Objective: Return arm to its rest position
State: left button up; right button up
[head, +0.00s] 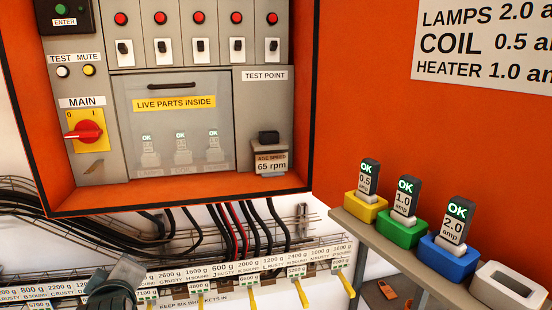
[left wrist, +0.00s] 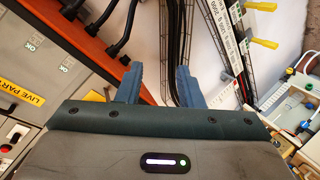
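My left gripper (left wrist: 156,72) shows two blue fingers in the left wrist view. They stand apart with nothing between them; dark cables lie behind the gap. In the head view part of my left arm (head: 113,293) enters at the bottom left, below the orange cabinet (head: 190,203) and in front of the labelled rail (head: 225,272). Its fingers cannot be made out clearly there. My right arm and gripper are in neither view.
The cabinet holds a red MAIN switch (head: 88,133) and a clear LIVE PARTS INSIDE cover (head: 180,125). Black and red cables hang below it. Yellow tags (head: 301,293) stick out from the rail. At right, a shelf (head: 375,240) carries yellow, green and blue holders with fuses, plus a white holder (head: 510,287).

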pick_arm(q)
jog(key=s+f+m+g+h, duration=0.2)
jog(key=s+f+m, duration=0.2)
jog(key=f, duration=0.5)
jog(key=s+f+m+g+h, duration=0.15)
jog(key=s+f+m, duration=0.3)
jog(key=f, duration=0.45)
jog(key=s+d+f+m+g+h, duration=0.2)
jog(key=s+f+m+g, duration=0.4)
jog(key=s+f, duration=0.9)
notch_tip(320, 180, down, 25)
jog(key=a, duration=0.2)
jog(key=s+a+f+g, duration=0.1)
jog(key=s+f, duration=1.7)
jog(key=f, duration=0.4)
jog(key=shift+s+a+g, duration=0.35)
jog(key=shift+a, duration=0.05)
jog(key=shift+s, duration=0.15)
